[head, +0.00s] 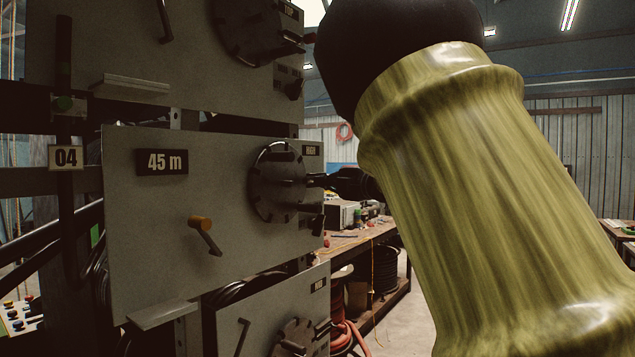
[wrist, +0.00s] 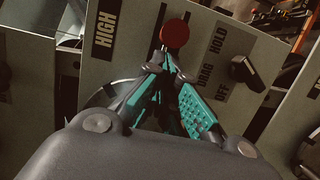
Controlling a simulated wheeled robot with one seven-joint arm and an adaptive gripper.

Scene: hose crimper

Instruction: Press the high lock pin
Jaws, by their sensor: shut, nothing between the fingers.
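The high lock pin shows as a round red knob (wrist: 174,34) in the wrist view, beside the HIGH label (wrist: 106,34) on a grey panel. My gripper (wrist: 168,62) has its teal-padded fingers drawn together, with the tips just below the red knob in the picture. I cannot tell whether they touch it. In the head view my gripper (head: 318,181) reaches in from the right to the edge of the 45 m panel (head: 140,230), near its round dark disc (head: 277,182). The pin cannot be made out in the head view.
A black selector knob (wrist: 247,70) with HOLD, DRAG and OFF marks sits right of my fingers. The 45 m panel has an orange-tipped lever (head: 203,225). Similar panels stand above and below. A workbench (head: 355,240) stands behind on the right.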

